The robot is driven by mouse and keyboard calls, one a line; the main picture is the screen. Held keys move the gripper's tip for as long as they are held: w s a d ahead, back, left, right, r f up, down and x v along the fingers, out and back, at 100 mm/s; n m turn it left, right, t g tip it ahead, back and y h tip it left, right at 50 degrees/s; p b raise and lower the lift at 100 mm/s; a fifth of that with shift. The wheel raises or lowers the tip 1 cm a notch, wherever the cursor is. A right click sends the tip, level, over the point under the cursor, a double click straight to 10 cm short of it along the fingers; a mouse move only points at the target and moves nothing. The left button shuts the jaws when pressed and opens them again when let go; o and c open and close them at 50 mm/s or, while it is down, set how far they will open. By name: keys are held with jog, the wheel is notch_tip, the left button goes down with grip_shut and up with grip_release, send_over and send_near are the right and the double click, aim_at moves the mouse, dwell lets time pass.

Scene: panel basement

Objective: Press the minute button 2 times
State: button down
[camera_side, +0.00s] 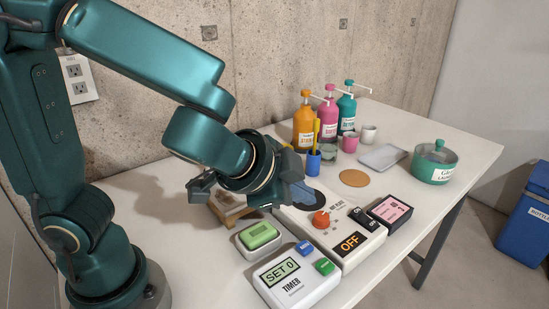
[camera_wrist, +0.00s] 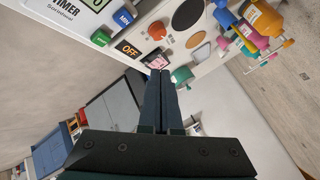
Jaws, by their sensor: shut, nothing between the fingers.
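The white timer (camera_side: 296,283) stands at the front of the table and its display (camera_side: 281,272) reads SET 0. Its blue minute button (camera_side: 304,247) is at the upper right of its face, with a green button (camera_side: 325,266) below. In the wrist view the blue button (camera_wrist: 123,17), marked MIN, is at the upper left, beside the green button (camera_wrist: 100,38). My gripper (camera_side: 308,194) is shut and empty, above the white panel behind the timer and apart from the minute button. Its closed fingers (camera_wrist: 160,76) point up the wrist view.
A white panel (camera_side: 352,224) with a red knob (camera_side: 321,219) and an OFF display lies behind the timer. A green block (camera_side: 259,236) on a white base is to its left. Pump bottles (camera_side: 304,126), a blue cup (camera_side: 313,163) and a green pot (camera_side: 434,165) stand farther back.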

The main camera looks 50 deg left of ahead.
aim_at(299, 248)
jog(key=shift+f, duration=4)
jog(key=shift+f, duration=0.2)
jog(key=shift+f, duration=0.25)
jog(key=shift+f, duration=0.45)
jog(key=shift+r, duration=0.9)
jog(key=shift+r, duration=2.5)
